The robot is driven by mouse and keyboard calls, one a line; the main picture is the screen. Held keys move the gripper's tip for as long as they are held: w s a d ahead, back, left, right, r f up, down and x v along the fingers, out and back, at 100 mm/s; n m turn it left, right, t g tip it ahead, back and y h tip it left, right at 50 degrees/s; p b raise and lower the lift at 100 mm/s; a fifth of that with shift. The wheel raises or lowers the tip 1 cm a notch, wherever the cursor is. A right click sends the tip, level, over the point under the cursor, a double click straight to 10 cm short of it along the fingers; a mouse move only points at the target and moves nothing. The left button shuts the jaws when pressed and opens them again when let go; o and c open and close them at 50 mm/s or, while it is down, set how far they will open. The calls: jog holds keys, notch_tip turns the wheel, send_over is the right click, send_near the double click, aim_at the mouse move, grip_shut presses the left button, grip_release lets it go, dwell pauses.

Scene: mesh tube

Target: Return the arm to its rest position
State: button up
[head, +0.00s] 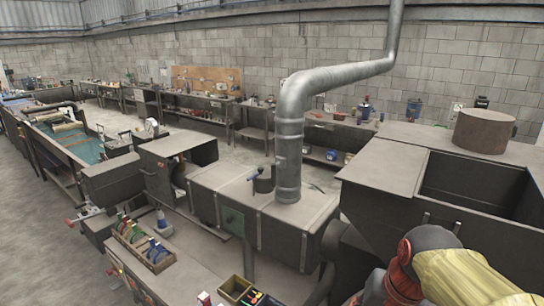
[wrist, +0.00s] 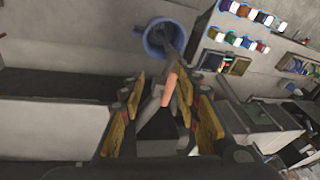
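My gripper (wrist: 168,95) shows in the wrist view, with dark linkages and worn yellow parts on both sides. An orange-pink piece lies between the two sides, near the tips. I cannot tell whether it is part of a finger or something beyond. I cannot tell how far apart the fingertips are, and no held object is clear. In the head view, my arm shows at the bottom right in yellow, red and dark grey. My gripper is out of that view.
A blue round-rimmed container (wrist: 163,38) lies beyond the gripper. A bottle crate (head: 143,243) sits on the front bench.

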jog(key=s+f+n+t+b, duration=0.2)
jog(key=s+f+n+b, duration=0.2)
jog(key=s+f+b, duration=0.4)
notch_tip(320, 180, down, 3)
jog(key=shift+a+f+t+h+b, duration=0.15)
jog(key=shift+a+t+h+b, duration=0.25)
jog(key=shift+b, duration=0.6)
